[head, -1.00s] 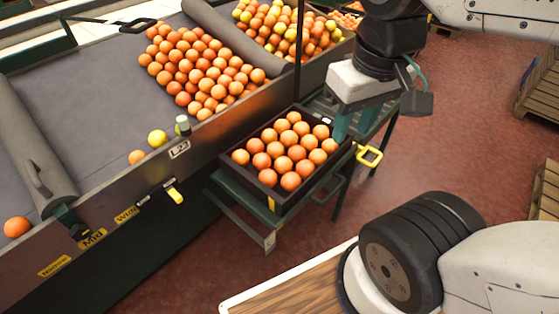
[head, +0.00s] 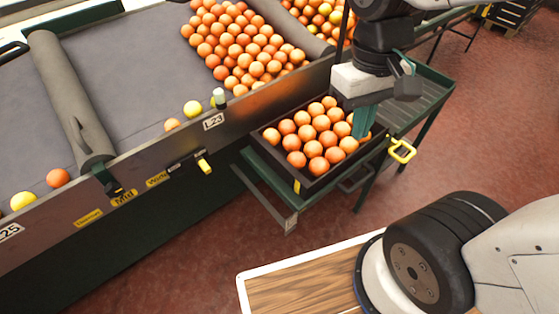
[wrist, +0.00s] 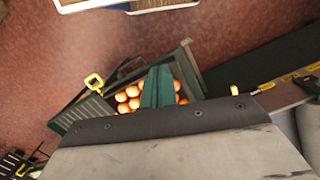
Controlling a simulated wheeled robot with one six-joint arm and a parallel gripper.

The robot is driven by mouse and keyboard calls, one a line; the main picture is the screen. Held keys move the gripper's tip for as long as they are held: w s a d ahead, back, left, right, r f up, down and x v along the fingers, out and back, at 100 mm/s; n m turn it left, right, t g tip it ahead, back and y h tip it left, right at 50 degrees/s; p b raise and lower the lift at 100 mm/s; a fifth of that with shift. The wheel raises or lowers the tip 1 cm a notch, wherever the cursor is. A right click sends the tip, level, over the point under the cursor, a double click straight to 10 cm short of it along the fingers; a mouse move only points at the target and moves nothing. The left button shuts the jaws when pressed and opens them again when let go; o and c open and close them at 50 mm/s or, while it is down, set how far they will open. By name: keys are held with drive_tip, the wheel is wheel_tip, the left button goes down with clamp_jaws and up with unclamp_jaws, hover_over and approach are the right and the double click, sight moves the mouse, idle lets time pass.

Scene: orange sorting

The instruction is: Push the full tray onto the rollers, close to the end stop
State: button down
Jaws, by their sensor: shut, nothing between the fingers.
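The full tray (head: 318,186) is a dark, open crate of oranges on a green stand beside the sorting belt. My gripper (head: 362,134) has teal fingers pointing down, together and empty, at the tray's right end. They overlap oranges there; I cannot tell whether they touch the tray. The green-framed rollers (head: 420,92) extend up and right from the tray, partly behind my arm. In the wrist view, my fingers (wrist: 158,88) stand among oranges, hiding part of the tray. I cannot make out the end stop.
A yellow handle (head: 402,150) sticks out on the stand's right side. The belt's side wall (head: 235,122) runs close along the tray's left. A wood-topped surface (head: 300,280) lies in front. Red floor is open at right.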

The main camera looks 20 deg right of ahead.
drive_tip(key=w+a+f+m+g, duration=0.1)
drive_tip(key=w+a+f+m, duration=0.2)
drive_tip(key=w+a+f, duration=0.35)
drive_tip(key=m+t, duration=0.2)
drive_tip(key=m, duration=1)
hover_over(272, 167)
drive_tip(key=s+a, duration=0.1)
drive_tip(key=s, duration=0.3)
wheel_tip(272, 167, down, 26)
drive_tip(key=shift+f, duration=0.1)
drive_tip(key=shift+w+d, duration=0.25)
drive_tip(key=shift+d, duration=0.15)
